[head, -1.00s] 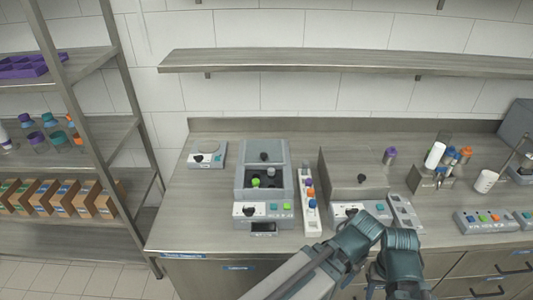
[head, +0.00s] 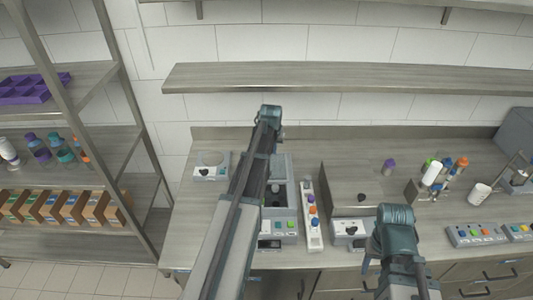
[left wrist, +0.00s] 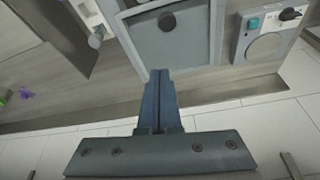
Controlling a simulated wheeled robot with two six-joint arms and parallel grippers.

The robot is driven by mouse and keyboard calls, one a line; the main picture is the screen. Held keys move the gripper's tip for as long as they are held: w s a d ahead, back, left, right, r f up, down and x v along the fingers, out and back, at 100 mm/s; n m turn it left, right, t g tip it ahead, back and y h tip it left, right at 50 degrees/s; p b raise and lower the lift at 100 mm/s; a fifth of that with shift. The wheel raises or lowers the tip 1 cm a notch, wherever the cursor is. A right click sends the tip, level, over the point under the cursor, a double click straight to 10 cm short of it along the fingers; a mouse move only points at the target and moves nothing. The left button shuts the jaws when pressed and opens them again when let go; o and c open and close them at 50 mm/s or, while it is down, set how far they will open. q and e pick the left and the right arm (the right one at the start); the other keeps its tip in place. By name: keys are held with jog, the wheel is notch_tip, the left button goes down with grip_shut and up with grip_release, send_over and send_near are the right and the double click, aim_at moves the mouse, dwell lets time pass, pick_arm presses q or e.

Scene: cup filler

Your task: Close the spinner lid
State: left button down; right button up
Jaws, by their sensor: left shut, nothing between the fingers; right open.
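The spinner (head: 290,226) is a grey box on the bench, with dark wells and a front panel, partly hidden behind my left arm. Its grey lid (head: 283,166) stands raised at the back. In the left wrist view the lid (left wrist: 172,48) shows a dark round knob. My left gripper (left wrist: 159,74) is shut and empty, its fingertips at the lid's wall-side edge; I cannot tell whether they touch. In the head view its fingers are hidden behind my arm. My right gripper (head: 368,266) is low at the bench front, open, mostly hidden by its own wrist.
A small scale (head: 210,166) stands left of the spinner. A narrow rack of coloured caps (head: 312,215) and a box with a dark knob (head: 350,180) stand to its right. A wall shelf (head: 350,78) runs above the bench. The back wall is close to my left gripper.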

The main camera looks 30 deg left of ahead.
pick_arm(q)
jog(key=b+x, duration=0.3)
jog(key=a+b+x, duration=0.1)
jog(key=b+x, duration=0.2)
jog(key=a+b+x, duration=0.1)
jog(key=b+x, duration=0.2)
jog(key=shift+w+a+f, duration=0.1)
jog(key=shift+w+a, duration=0.05)
jog(key=shift+w, duration=0.25)
jog(key=s, duration=0.1)
jog(key=s+d, duration=0.1)
jog(key=s+b, duration=0.1)
jog(key=shift+d+f, duration=0.15)
jog(key=shift+f, duration=0.15)
jog(key=shift+s+d, duration=0.1)
jog(key=shift+s, duration=0.15)
jog(key=s+d, duration=0.7)
jog(key=s, duration=0.5)
jog(key=shift+d, duration=0.15)
